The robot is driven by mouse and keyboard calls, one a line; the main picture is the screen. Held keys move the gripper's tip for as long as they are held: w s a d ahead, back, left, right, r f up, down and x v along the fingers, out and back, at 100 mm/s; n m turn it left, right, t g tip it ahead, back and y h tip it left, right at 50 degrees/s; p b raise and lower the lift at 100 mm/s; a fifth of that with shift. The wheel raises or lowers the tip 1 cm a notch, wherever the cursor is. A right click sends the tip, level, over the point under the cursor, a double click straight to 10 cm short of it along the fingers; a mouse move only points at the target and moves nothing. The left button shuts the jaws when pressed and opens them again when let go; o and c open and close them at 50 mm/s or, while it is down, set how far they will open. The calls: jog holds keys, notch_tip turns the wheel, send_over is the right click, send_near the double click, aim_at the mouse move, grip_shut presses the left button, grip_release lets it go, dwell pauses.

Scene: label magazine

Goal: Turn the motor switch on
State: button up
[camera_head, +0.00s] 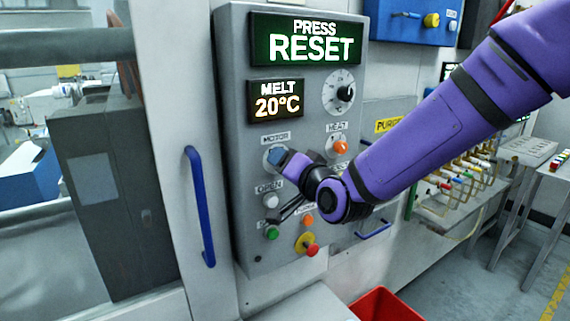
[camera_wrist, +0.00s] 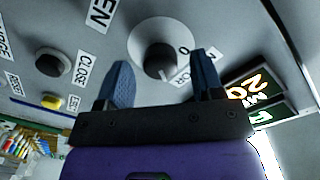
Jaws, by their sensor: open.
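The motor switch (camera_wrist: 155,58) is a dark rotary knob on a pale round plate marked with a 0. In the wrist view it lies between and just beyond the two blue fingertips of my gripper (camera_wrist: 163,80). My gripper is open, one finger on each side of the knob, and I cannot tell whether either touches it. In the head view my gripper (camera_head: 277,158) is at the switch, just under the MOTOR label (camera_head: 275,139), and hides most of the knob.
The grey control panel (camera_head: 235,70) shows PRESS RESET (camera_head: 312,40) and MELT 20°C (camera_head: 276,100). OPEN (camera_head: 270,201), green (camera_head: 272,233) and red (camera_head: 312,250) buttons sit below. A blue door handle (camera_head: 200,205) stands left.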

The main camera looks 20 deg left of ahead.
jog(key=v, duration=1)
jog(key=d+r+g+h, duration=0.15)
jog(key=d+h, duration=0.35)
jog(key=d, duration=0.7)
jog(key=d+r+t+h, duration=0.15)
jog(key=d+h, duration=0.25)
jog(key=d, duration=0.7)
jog(key=s+d+r+m+g+h, duration=0.1)
jog(key=s+d+g+h, duration=0.3)
jog(key=s+d, duration=1.3)
jog(key=shift+s+d+r+g, duration=0.35)
jog(key=shift+s+g, duration=0.5)
jog(key=shift+g, duration=0.35)
